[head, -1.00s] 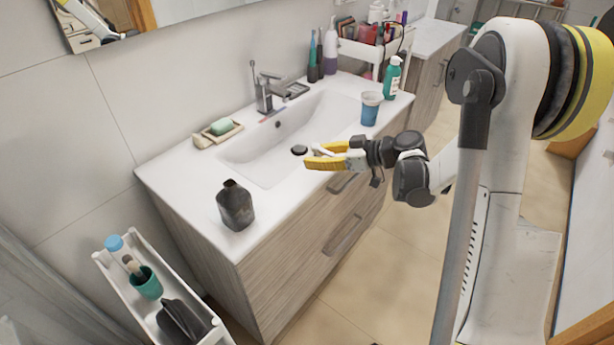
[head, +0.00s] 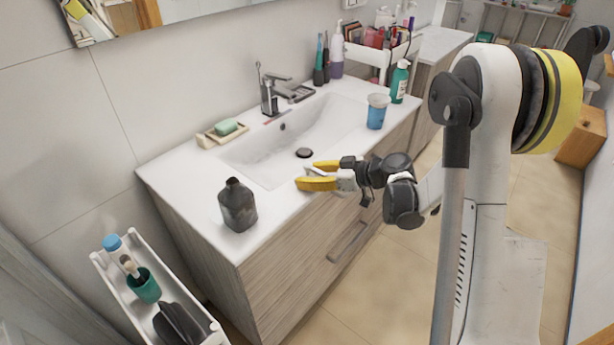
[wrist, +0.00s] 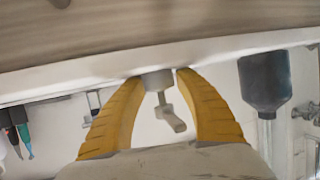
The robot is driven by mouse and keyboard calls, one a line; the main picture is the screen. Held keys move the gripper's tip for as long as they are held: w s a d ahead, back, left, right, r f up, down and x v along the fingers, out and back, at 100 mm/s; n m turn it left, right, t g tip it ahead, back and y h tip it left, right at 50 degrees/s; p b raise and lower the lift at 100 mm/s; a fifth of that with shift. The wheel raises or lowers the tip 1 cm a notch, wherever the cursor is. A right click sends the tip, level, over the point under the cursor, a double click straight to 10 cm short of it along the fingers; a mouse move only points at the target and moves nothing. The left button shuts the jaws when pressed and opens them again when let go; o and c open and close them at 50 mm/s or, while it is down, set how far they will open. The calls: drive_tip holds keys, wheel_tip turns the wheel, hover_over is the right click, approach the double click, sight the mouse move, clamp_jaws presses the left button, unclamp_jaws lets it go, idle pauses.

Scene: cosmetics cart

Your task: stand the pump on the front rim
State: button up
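The pump (wrist: 157,82) is a small pale grey dispenser head with a wide collar, a thin stem and a spout. It sits between the yellow fingertips of my gripper (wrist: 160,76) in the wrist view, which shows the scene upside down. The fingers lie close on both sides of the collar. In the head view my gripper (head: 318,175) is at the sink's front rim (head: 283,200), with the pump (head: 314,170) partly hidden between the fingers. The pump looks upright; I cannot tell whether its base touches the rim.
A dark open-necked bottle (head: 238,206) stands on the counter left of my gripper. A blue cup (head: 376,114) and a green bottle (head: 399,84) stand to the right. The basin (head: 272,160) lies behind the gripper. A white cart (head: 138,310) is at front left.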

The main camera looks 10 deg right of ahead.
drive_tip(key=shift+o, duration=0.4)
drive_tip(key=shift+r+p, duration=0.25)
drive_tip(key=shift+p, duration=0.05)
drive_tip(key=p+v, duration=0.3)
drive_tip(key=v, duration=0.9)
drive_tip(key=s+a+r+m+g+h, duration=0.3)
drive_tip(key=s+a+r+m+h, duration=0.3)
drive_tip(key=s, duration=0.3)
drive_tip(key=s+r+m+t+h, duration=0.1)
drive_tip(key=s+m+h, duration=0.3)
drive_tip(key=s, duration=0.8)
drive_tip(key=shift+r+t+h, duration=0.3)
drive_tip(key=shift+r, duration=0.6)
